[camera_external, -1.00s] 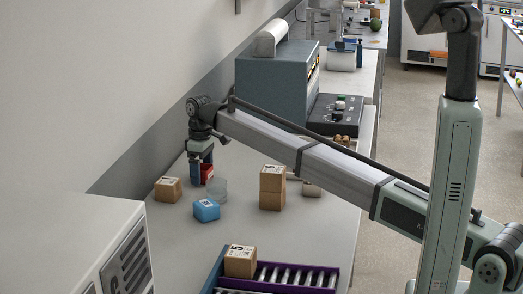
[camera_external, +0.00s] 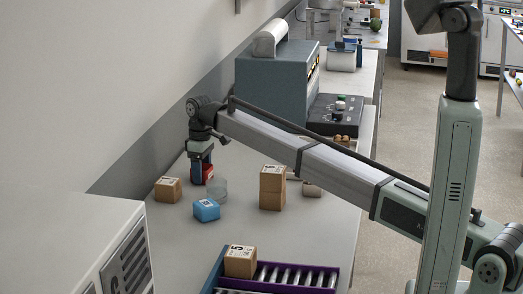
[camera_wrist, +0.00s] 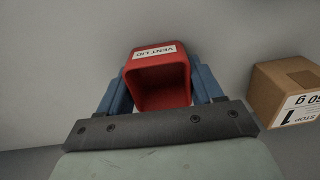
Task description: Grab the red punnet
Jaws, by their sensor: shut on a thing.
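The red punnet (camera_wrist: 158,76) is a small open red box with a white label reading "VENT LID". In the wrist view it sits between the two blue fingers of my gripper (camera_wrist: 158,92), which are shut on its sides. In the external view the red punnet (camera_external: 207,171) shows as a small red patch at the far end of the arm. My gripper (camera_external: 202,172) points down at the table there and partly hides it. I cannot tell whether the punnet touches the table.
A cardboard box (camera_external: 168,189) stands left of my gripper; it also shows in the wrist view (camera_wrist: 287,91). A roller tray (camera_external: 290,277) lies in front.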

